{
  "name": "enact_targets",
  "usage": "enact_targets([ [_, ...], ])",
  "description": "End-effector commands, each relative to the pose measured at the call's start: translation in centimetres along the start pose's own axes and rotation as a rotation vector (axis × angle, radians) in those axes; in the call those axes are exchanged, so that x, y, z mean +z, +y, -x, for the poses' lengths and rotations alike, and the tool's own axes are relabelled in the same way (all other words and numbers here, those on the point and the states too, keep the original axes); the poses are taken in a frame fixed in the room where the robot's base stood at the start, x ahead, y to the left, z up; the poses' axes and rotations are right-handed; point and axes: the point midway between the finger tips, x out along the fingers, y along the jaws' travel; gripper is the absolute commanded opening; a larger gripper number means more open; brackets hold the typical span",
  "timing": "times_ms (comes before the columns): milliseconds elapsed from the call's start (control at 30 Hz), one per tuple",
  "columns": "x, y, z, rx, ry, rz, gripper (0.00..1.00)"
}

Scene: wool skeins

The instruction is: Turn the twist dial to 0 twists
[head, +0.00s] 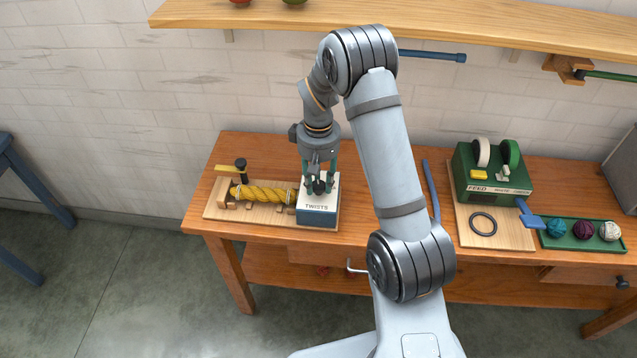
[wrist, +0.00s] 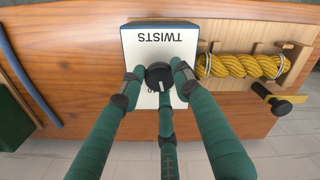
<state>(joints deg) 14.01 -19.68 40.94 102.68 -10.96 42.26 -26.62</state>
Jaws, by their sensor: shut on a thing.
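The twist dial is a black knob (wrist: 159,75) on the white top of a blue box (head: 316,218) marked TWISTS; the box also shows in the wrist view (wrist: 159,36). My gripper (head: 319,186) comes straight down over the box, with its green fingers around the knob. In the wrist view my gripper (wrist: 157,84) is closed on the knob from several sides. A pale pointer line on the knob points toward the bottom of the wrist view. The scale marks near it are mostly hidden by the fingers, so I cannot read the setting.
A yellow twisted skein (head: 264,194) lies on a wooden board left of the box, beside a black-handled post (head: 241,166). A blue rod (head: 431,190) lies to the right. Further right are a green FEED machine (head: 510,182), a dark ring (head: 483,223) and a green tray (head: 555,242) of yarn balls.

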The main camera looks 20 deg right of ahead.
Motion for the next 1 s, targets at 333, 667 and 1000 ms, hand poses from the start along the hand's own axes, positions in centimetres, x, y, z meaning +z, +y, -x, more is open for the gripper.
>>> enact_targets([
  [333,0.01,-0.01,-0.02,0.0,0.0,0.326,0.06],
  [667,0.03,-0.03,0.02,-0.001,0.0,0.611,0.06],
  [1000,0.02,-0.03,0.02,-0.001,0.0,0.794,0.06],
])
